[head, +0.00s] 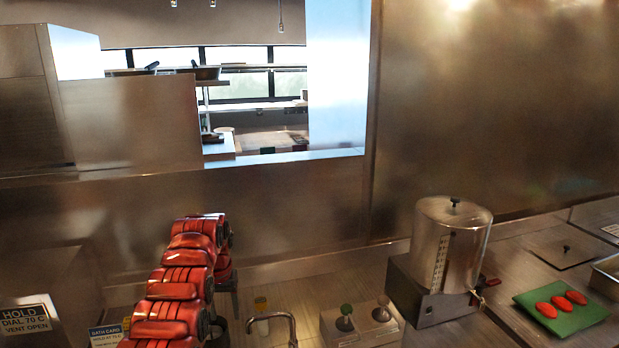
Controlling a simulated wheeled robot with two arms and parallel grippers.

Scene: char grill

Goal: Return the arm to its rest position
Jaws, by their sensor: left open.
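My left arm (180,290) is red and comes up from the bottom edge, left of the middle. It bends over at the top, and my left gripper (229,297) hangs down just right of it, partly hidden behind the arm links. The gripper is open, and I see nothing held in it. It is left of a curved metal tap (285,320). My right arm and right gripper are not in view.
A green board (575,318) with red pieces (560,303) lies at the right. A box with knobs (360,322) is at bottom centre. A steel wall with a pass-through window rises behind.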

